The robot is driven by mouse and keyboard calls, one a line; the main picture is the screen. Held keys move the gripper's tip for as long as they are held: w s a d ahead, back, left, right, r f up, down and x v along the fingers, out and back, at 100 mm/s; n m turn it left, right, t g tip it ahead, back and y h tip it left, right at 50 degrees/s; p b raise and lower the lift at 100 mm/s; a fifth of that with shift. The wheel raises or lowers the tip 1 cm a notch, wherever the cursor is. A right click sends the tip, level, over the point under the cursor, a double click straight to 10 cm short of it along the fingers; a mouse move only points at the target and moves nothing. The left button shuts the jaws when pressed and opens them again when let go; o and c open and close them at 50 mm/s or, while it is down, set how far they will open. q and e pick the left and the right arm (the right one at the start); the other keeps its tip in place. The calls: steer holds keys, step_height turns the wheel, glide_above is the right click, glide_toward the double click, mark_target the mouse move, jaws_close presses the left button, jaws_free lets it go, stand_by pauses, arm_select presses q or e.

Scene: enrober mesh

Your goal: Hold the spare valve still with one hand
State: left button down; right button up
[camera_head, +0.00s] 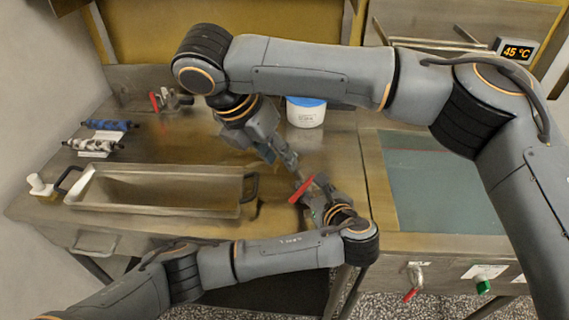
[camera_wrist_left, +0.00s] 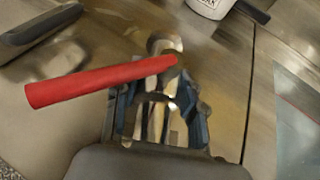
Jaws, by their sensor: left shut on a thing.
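The spare valve shows in the left wrist view as a metal body (camera_wrist_left: 160,75) with a long red lever handle (camera_wrist_left: 100,82) pointing left. In the head view its red handle (camera_head: 301,190) stands near the bench's front edge. My left gripper (camera_head: 320,202) is shut on the valve body, and its fingers (camera_wrist_left: 160,112) lie on both sides of the metal in the wrist view. My right gripper (camera_head: 285,158) is a little behind and left of the valve, pointing down towards it. Its finger gap is too small to tell.
A long steel tray (camera_head: 150,208) with black handles fills the left bench. A white tub with blue lid (camera_head: 306,116) stands behind the grippers. Rollers (camera_head: 97,145) and another red-handled valve (camera_head: 155,102) are at the back left. A mesh panel (camera_head: 450,190) lies to the right.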

steer(key=shift+r, duration=0.15)
steer(key=g+y, duration=0.2)
steer(key=g, duration=0.2)
glide_above(304, 185)
steer(key=w+a, duration=0.1)
steer(key=a, duration=0.1)
steer(key=f, duration=0.3)
steer(key=d+f, duration=0.1)
steer(key=f, duration=0.3)
steer(key=s+f, duration=0.1)
steer(key=f, duration=0.3)
steer(key=shift+d, duration=0.35)
jaws_close()
